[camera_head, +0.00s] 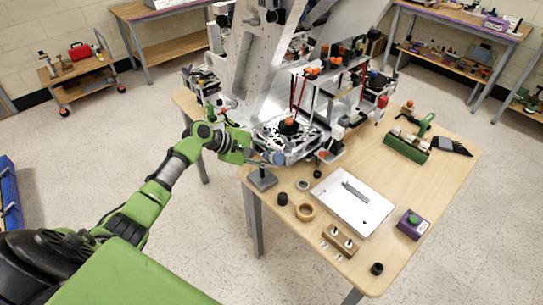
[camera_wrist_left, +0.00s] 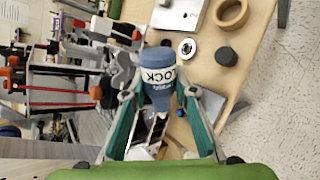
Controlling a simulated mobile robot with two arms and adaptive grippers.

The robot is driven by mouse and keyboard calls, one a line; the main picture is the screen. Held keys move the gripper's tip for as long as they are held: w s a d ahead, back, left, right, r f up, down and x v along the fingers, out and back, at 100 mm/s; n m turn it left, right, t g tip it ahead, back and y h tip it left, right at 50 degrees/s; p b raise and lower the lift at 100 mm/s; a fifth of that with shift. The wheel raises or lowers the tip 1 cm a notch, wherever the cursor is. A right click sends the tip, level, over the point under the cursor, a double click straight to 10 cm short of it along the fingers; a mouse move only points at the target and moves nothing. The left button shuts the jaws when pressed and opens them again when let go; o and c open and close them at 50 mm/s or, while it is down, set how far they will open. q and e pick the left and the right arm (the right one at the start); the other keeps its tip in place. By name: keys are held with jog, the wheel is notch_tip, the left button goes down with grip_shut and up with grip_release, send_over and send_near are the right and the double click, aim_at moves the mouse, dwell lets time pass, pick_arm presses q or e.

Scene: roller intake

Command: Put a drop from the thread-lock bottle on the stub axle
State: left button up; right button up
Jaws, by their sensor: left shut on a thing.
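The thread-lock bottle (camera_wrist_left: 158,62) is blue with a white band reading "LOCK". It is between the teal fingers of my left gripper (camera_wrist_left: 158,94), which is shut on it. In the head view my left gripper (camera_head: 257,158) reaches in from the left to the table's near-left corner, with the bottle (camera_head: 276,157) at its tip. The bottle is above or beside a small grey stand (camera_head: 262,179), close to the machine's lower edge. I cannot pick out the stub axle for certain. My right gripper is not in view.
The tall metal machine (camera_head: 253,60) stands at the table's (camera_head: 408,215) back left. A white tray (camera_head: 352,202), a tape roll (camera_head: 305,212), a wooden block (camera_head: 340,240), a purple box (camera_head: 413,224) and a green holder (camera_head: 407,146) are on the table. Bare wood lies at the right.

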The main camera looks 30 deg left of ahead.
aim_at(272, 152)
pick_arm(q)
notch_tip(272, 152, up, 3)
jog(key=shift+r+p, duration=0.1)
jog(key=shift+p, duration=1.15)
jog(key=shift+r+p, duration=0.1)
jog(key=shift+p, duration=0.4)
jog(key=r+m+y+p, duration=0.1)
jog(key=p, duration=0.3)
jog(key=r+m+t+y+p, duration=0.1)
jog(key=y+p, duration=0.1)
jog(key=p, duration=0.3)
jog(key=shift+d+y, duration=0.1)
jog(key=shift+y, duration=0.2)
jog(key=shift+f+m, duration=0.1)
jog(key=shift+m, duration=0.2)
jog(key=shift+f, duration=0.15)
jog(key=shift+o, duration=0.3)
